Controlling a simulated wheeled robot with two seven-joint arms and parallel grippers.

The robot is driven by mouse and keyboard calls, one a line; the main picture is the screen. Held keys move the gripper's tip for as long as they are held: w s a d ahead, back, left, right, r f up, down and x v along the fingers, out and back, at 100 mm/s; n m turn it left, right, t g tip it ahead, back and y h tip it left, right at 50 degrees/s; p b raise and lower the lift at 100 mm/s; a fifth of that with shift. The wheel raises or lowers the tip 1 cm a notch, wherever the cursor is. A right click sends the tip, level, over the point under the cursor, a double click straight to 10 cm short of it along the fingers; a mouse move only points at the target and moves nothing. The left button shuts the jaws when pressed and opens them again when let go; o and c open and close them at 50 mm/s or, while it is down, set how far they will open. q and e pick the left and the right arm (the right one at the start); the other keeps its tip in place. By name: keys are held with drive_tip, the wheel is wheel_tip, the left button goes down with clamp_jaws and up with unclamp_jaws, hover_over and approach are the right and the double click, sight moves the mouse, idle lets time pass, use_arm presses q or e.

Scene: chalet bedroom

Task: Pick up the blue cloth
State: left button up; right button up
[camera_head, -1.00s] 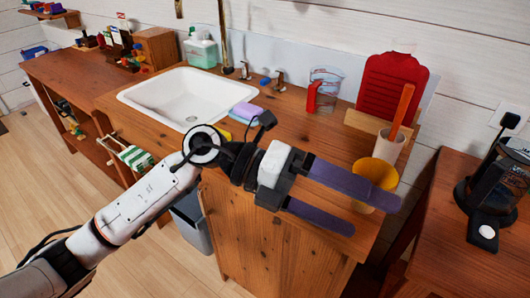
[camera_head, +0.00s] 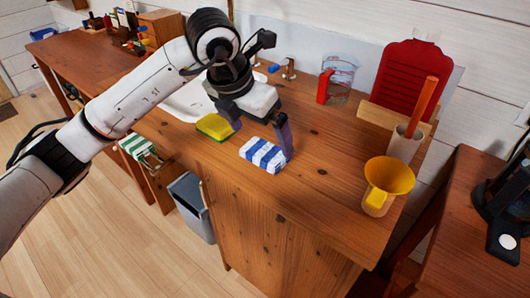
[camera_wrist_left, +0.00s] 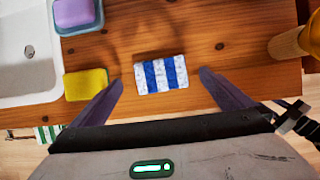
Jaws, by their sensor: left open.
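The blue cloth (camera_head: 263,155) is a small folded cloth with blue and white stripes. It lies flat on the wooden counter, near its front edge. In the left wrist view the cloth (camera_wrist_left: 161,74) lies ahead of and between the fingertips, apart from both. My left gripper (camera_head: 262,140) points down over the cloth, with one purple finger showing beside the cloth's right end. In the left wrist view my left gripper (camera_wrist_left: 160,79) is open and empty, its fingers spread wider than the cloth. My right gripper is not in view.
A yellow-green sponge (camera_head: 215,127) lies just left of the cloth, close to a finger. The white sink (camera_head: 190,100) is behind it. A yellow funnel (camera_head: 389,176), a measuring jug (camera_head: 338,80) and a red board (camera_head: 402,80) stand to the right. The counter between is clear.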

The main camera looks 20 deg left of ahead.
sight(265, 149)
use_arm(q)
drive_tip(key=x, duration=0.4)
drive_tip(key=shift+s+f, duration=0.15)
drive_tip(key=shift+f, duration=0.3)
drive_tip(key=c, duration=1)
drive_tip(key=shift+c, duration=0.2)
drive_tip(key=shift+r, duration=0.1)
wheel_tip(265, 149, up, 10)
